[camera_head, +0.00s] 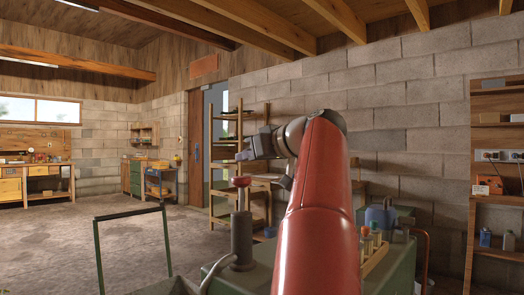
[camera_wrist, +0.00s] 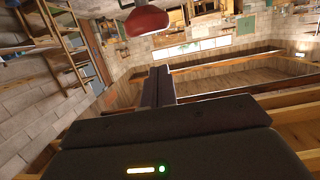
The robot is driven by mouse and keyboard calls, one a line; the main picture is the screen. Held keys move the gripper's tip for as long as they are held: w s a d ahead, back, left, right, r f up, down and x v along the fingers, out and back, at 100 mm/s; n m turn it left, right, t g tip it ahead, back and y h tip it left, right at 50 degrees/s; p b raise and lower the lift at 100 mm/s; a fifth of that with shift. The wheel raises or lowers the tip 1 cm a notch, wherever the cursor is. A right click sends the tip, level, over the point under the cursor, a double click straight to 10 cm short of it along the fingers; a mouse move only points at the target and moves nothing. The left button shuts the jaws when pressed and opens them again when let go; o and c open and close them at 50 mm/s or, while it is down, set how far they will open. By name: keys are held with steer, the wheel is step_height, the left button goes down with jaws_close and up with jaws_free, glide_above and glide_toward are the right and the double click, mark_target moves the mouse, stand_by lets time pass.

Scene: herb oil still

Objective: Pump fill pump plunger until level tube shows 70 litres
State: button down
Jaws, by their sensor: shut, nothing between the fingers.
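The fill pump is a dark grey upright cylinder (camera_head: 241,238) with a thin rod and a red knob (camera_head: 241,181) on top, the plunger. The plunger's red knob also shows large at the top of the wrist view (camera_wrist: 147,21). My gripper (camera_head: 241,156) is just above the knob in the head view, with a small gap between them. In the wrist view my gripper (camera_wrist: 160,72) has its fingers together and empty, apart from the knob. I cannot make out a level tube or any litre reading; my red arm hides part of the bench equipment.
The pump stands at the left of a green bench (camera_head: 257,276). A rack of capped tubes (camera_head: 373,252) and a blue vessel (camera_head: 381,215) stand right of my arm. A green rail frame (camera_head: 130,215) is at left. Wooden shelving (camera_head: 224,170) stands behind; the floor at left is open.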

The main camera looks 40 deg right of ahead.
mark_target(241, 182)
steer(key=shift+s+f+b, duration=0.2)
steer(key=shift+f+b, duration=0.25)
steer(key=shift+f, duration=1.1)
step_height(241, 182, down, 6)
steer(key=b, duration=0.5)
steer(key=shift+r, duration=0.1)
